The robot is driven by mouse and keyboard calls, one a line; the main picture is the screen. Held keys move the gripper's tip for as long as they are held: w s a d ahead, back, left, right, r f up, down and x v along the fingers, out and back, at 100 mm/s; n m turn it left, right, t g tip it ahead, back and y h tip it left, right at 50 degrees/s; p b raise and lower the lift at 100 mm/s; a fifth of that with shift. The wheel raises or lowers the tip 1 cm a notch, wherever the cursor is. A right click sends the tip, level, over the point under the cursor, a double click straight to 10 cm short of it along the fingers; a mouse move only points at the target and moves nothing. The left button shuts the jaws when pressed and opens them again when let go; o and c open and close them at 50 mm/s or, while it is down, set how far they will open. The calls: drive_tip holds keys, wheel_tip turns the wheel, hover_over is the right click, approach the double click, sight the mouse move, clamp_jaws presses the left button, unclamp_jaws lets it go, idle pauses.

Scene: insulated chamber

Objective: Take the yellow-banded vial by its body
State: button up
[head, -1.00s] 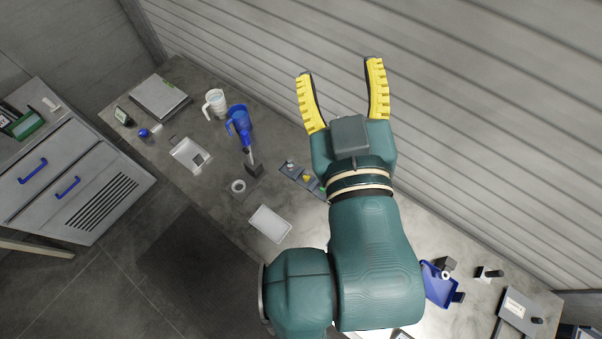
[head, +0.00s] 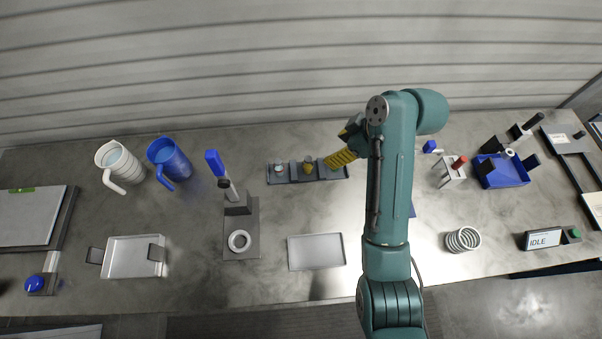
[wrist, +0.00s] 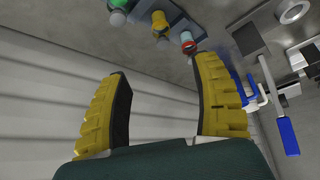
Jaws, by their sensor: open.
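The yellow-banded vial (head: 308,166) stands in the middle of a dark rack (head: 293,178) at the back of the bench. It also shows in the wrist view (wrist: 160,22) at the top, beyond the fingertips, between a green-marked vial (wrist: 118,8) and a red-banded vial (wrist: 188,40). My gripper (head: 338,159) has yellow ribbed fingers and is at the right end of the rack, beside the vial. In the wrist view my gripper (wrist: 165,78) is open with nothing between its fingers. The green-marked vial is hidden behind my fingers in the head view.
Left of the rack, a stand (head: 241,215) holds a blue-handled tool (head: 215,165). A blue jug (head: 168,160) and a white jug (head: 120,163) stand further left. A pale tray (head: 316,252) lies in front. The ribbed wall (head: 250,70) runs close behind the rack.

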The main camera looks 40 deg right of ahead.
sight(311, 162)
drive_tip(key=x, duration=0.5)
drive_tip(key=b+x, duration=0.1)
drive_tip(key=x, duration=0.4)
drive_tip(key=shift+w+a+f, duration=0.2)
drive_tip(key=shift+a, duration=0.05)
drive_tip(key=x, duration=0.1)
drive_tip(key=b+x, duration=0.1)
drive_tip(key=x, duration=0.2)
drive_tip(key=shift+s+f+b, duration=0.15)
drive_tip(key=shift+f+b, duration=0.15)
drive_tip(key=shift+f, duration=0.25)
drive_tip(key=shift+w+f, duration=0.2)
drive_tip(key=shift+w, duration=0.05)
drive_tip(key=shift+s, duration=0.1)
clamp_jaws()
